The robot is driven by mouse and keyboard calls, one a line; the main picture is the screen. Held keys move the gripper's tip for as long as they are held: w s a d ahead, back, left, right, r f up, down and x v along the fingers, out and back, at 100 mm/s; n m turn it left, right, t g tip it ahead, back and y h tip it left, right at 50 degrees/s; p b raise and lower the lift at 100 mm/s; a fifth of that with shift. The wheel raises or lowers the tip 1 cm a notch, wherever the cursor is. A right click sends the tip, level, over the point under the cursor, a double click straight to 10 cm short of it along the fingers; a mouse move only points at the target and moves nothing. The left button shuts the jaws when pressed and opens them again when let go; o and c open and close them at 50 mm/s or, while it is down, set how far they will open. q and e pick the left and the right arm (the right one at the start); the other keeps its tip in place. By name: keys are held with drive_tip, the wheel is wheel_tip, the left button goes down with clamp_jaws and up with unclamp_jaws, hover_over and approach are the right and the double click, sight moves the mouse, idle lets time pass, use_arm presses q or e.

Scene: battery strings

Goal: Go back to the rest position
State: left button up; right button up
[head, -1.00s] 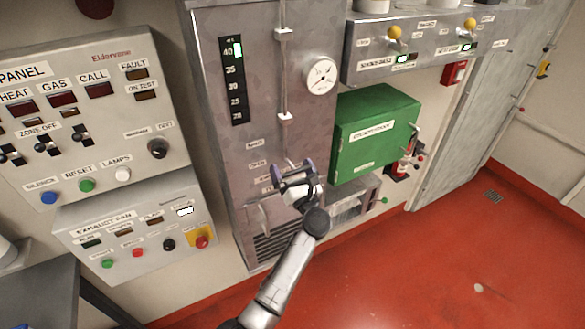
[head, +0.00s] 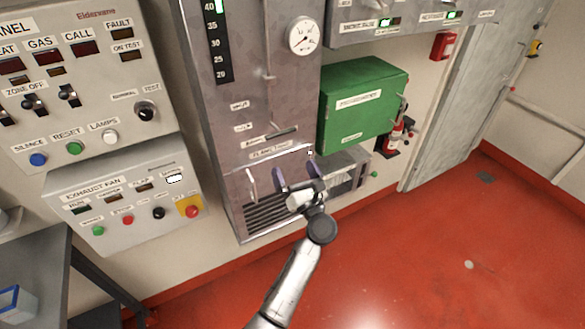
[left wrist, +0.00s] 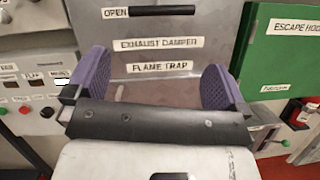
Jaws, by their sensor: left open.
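My left gripper (head: 296,177) is in the middle of the head view, in front of the lower part of the grey metal cabinet (head: 222,110). Its two purple fingers are spread apart with nothing between them. In the left wrist view the open fingers (left wrist: 158,80) frame the cabinet face with the labels "EXHAUST DAMPER" (left wrist: 158,43) and "FLAME TRAP" (left wrist: 160,66). I cannot tell the exact gap between the fingers and the cabinet. My right gripper does not show.
A control panel (head: 105,15) and an exhaust fan box (head: 75,187) are on the wall at left. A green box (head: 362,115) is right of the cabinet, with a red extinguisher (head: 396,135) beside it. A grey table (head: 38,262) stands lower left. The red floor (head: 430,260) is open at right.

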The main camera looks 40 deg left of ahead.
use_arm(q)
drive_tip(key=shift+s+d+f, duration=0.2)
drive_tip(key=shift+d, duration=0.2)
idle(0.4)
